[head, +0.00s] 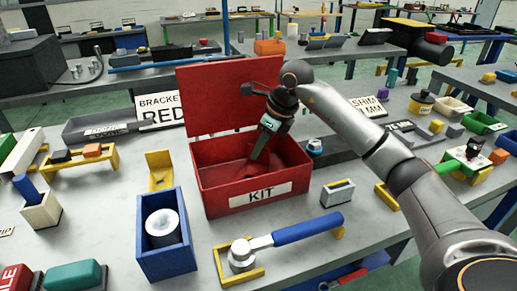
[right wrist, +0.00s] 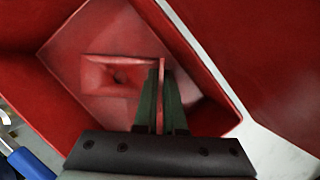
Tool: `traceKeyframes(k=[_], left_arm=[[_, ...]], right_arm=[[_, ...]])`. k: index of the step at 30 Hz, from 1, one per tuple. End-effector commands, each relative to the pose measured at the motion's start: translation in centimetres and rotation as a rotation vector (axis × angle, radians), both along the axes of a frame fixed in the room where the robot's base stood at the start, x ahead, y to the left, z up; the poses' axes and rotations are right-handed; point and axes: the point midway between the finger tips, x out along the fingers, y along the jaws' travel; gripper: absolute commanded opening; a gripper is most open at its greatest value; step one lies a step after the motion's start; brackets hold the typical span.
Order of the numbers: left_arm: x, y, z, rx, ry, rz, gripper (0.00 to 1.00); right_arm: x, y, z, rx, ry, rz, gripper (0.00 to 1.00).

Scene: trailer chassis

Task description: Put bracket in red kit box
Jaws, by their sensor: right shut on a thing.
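The red kit box (head: 215,200) stands on the grey table with its lid (head: 225,92) raised at the back and a KIT label on its front. My right gripper (head: 261,148) points down inside the box opening. In the right wrist view its green fingers (right wrist: 160,98) are shut on a thin upright plate of a red bracket (right wrist: 108,76). The bracket's other plate, with a hole, lies to the left within the box walls. In the head view the bracket is hard to tell from the red box. I cannot tell whether it touches the floor. My left gripper is out of view.
A blue bin (head: 165,250) with a metal cylinder stands left of the box front. A blue-handled tool (head: 300,230) lies in front. A small grey-white block (head: 337,193) is at the right.

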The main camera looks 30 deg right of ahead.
Motion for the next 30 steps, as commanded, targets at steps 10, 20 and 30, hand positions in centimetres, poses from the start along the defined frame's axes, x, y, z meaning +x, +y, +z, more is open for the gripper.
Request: traceKeyframes(k=[10, 20, 30], left_arm=[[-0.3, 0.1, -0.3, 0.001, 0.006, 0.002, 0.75], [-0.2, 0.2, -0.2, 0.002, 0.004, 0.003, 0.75], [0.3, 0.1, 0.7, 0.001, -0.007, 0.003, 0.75]], right_arm=[[0.0, 0.0, -0.3, -0.001, 0.001, 0.0, 0.25], [0.0, 0.0, -0.3, 0.0, 0.001, 0.0, 0.37], [-1.2, -0.9, 4.1, -0.001, -0.004, 0.0, 0.37]])
